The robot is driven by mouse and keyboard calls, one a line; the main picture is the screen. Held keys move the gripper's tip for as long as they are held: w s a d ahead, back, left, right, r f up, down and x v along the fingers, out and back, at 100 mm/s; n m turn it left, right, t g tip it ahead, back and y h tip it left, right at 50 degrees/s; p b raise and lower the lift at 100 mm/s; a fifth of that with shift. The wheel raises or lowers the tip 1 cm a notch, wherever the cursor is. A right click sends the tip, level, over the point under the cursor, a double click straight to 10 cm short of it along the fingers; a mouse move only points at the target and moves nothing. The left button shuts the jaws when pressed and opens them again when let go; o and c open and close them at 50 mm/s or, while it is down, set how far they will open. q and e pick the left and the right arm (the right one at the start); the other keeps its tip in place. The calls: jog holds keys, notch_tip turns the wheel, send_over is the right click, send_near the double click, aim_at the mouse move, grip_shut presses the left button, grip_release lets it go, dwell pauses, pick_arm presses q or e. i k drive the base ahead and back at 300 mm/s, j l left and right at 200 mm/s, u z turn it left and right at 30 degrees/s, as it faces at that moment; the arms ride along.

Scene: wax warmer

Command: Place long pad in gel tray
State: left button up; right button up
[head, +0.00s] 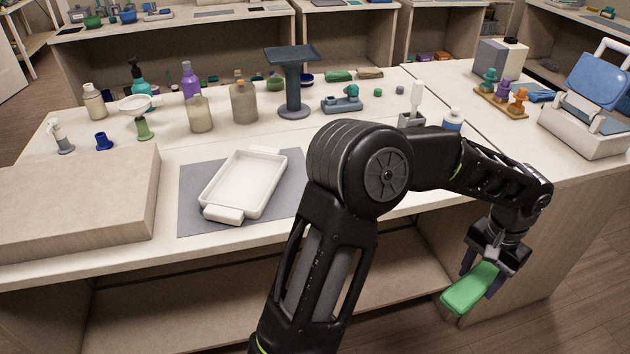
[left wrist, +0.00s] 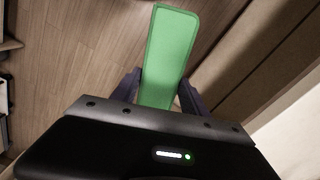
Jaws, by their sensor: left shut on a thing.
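The long green pad (head: 468,290) is held in my left gripper (head: 484,268), at the right of the head view, in front of the bench and below its top. In the left wrist view the pad (left wrist: 170,50) sticks out from between the two fingers of the left gripper (left wrist: 160,92), which is shut on it. The white gel tray (head: 243,186) lies empty on a grey mat (head: 190,212) on the bench, well to the left of the pad. My right gripper is in neither view.
A thick beige block (head: 75,200) lies left of the tray. Bottles (head: 243,102) and a dark stand (head: 292,80) are behind it. A blue-lidded case (head: 590,105) and a small rack (head: 500,98) stand at the right. My arm crosses in front of the bench.

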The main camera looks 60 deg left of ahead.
aim_at(246, 184)
jog(key=u, duration=1.1)
